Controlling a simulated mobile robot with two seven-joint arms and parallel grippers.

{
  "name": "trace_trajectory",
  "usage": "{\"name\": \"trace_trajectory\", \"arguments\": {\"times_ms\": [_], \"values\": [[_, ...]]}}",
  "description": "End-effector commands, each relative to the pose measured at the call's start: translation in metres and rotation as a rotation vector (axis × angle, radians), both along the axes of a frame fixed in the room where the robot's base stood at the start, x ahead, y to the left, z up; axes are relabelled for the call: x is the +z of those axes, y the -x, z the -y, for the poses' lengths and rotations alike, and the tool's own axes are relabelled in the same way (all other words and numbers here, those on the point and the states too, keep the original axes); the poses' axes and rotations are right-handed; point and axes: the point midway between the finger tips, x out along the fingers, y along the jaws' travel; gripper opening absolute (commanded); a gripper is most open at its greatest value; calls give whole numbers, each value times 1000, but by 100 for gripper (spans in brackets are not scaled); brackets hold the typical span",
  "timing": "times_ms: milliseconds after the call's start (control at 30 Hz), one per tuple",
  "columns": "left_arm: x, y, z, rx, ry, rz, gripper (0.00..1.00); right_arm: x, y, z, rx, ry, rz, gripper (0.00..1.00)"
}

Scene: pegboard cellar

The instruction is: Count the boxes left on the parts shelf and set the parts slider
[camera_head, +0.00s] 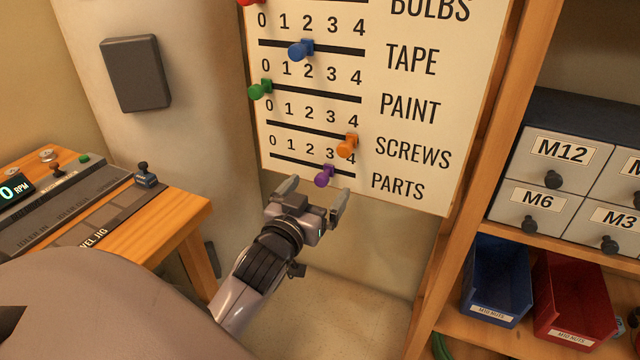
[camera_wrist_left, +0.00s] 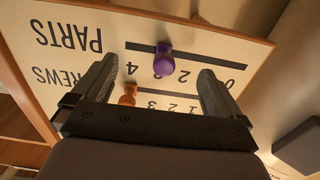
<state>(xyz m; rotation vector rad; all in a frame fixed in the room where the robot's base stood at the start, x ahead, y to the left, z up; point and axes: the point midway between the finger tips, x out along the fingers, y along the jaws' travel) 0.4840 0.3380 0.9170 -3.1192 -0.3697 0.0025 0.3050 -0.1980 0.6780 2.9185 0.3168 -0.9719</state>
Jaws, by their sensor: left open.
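The parts slider's purple knob (camera_head: 324,176) sits on the lowest slot of the cream count board (camera_head: 400,172), about at the 3. It also shows in the left wrist view (camera_wrist_left: 164,62), between the fingers in the picture and partly covering the numerals. My left gripper (camera_head: 315,188) is open and empty, just in front of and a little below the knob, one finger to each side. I cannot tell that it touches. My right gripper is not in view. No boxes on a shelf labelled parts can be seen.
An orange knob (camera_head: 347,146) sits close above, near 4; green (camera_head: 260,91) and blue (camera_head: 301,50) knobs are higher. Right is a wooden shelf with labelled drawers (camera_head: 548,160), a blue bin (camera_head: 497,283) and a red bin (camera_head: 570,300). A wooden bench (camera_head: 185,215) stands left.

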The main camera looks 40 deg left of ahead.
Motion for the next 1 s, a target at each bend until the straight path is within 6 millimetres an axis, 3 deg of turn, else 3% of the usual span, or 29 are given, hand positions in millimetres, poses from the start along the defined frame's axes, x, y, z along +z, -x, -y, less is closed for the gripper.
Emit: {"name": "trace_trajectory", "arguments": {"times_ms": [600,1000], "values": [[-1,49,12,0,1,-2,100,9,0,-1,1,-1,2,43],[0,58,14,0,0,1,100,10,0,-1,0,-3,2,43]]}}
